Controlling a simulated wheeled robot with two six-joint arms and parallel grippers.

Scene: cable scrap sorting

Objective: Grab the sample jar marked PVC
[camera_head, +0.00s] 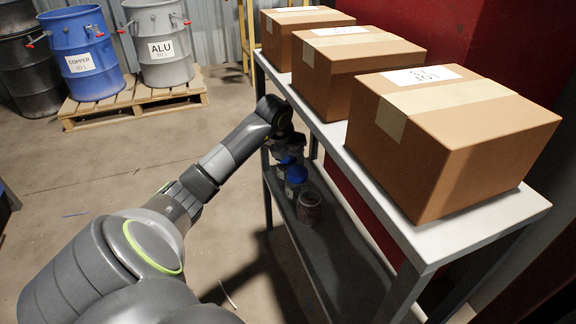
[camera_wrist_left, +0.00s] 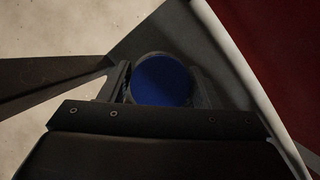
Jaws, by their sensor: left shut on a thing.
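My left gripper (camera_head: 287,148) reaches down to the lower shelf of the rack at the centre of the head view. In the left wrist view, a round blue lid (camera_wrist_left: 162,80) of a jar sits between the fingers, and the gripper is shut on it. In the head view, a blue-lidded jar (camera_head: 296,180) stands close by the gripper, and a brownish jar (camera_head: 309,209) stands nearer to me on the same shelf. The gripper partly covers the far jars. No jar label is readable, so I cannot tell which one is marked PVC. My right gripper is not in view.
Several cardboard boxes (camera_head: 450,135) stand on the rack's upper shelf (camera_head: 408,232), just right of my left arm. The near part of the lower shelf (camera_head: 345,268) is clear. Blue (camera_head: 82,55) and grey (camera_head: 160,45) drums stand on a pallet (camera_head: 135,100) at the back left.

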